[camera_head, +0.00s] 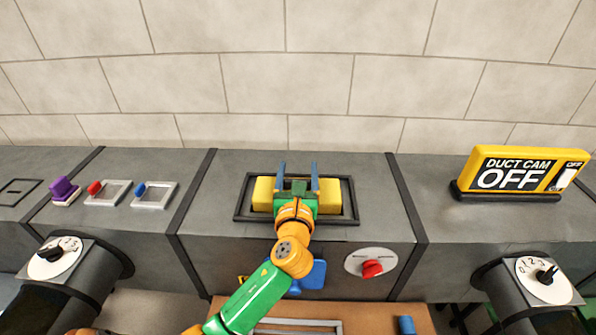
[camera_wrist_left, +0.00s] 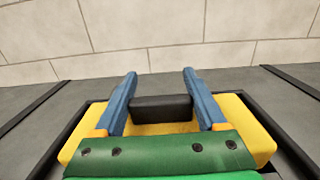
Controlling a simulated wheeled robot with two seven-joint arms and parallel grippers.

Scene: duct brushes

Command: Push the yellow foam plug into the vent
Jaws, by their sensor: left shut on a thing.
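The yellow foam plug (camera_head: 331,197) is a block in the dark-framed vent (camera_head: 356,211) on top of the middle grey duct section. It also shows in the wrist view (camera_wrist_left: 252,130), with a black handle (camera_wrist_left: 161,107) across its middle. My left gripper (camera_head: 298,172) is over the plug, its two blue fingers (camera_wrist_left: 159,78) on either side of the handle and shut on it. The plug fills much of the frame opening; its depth in the vent is hard to tell. My green palm hides the plug's near middle. My right gripper is not in view.
A yellow "DUCT CAM OFF" sign (camera_head: 522,170) stands at right. A red knob (camera_head: 371,268) is on the front face. A tiled wall rises behind.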

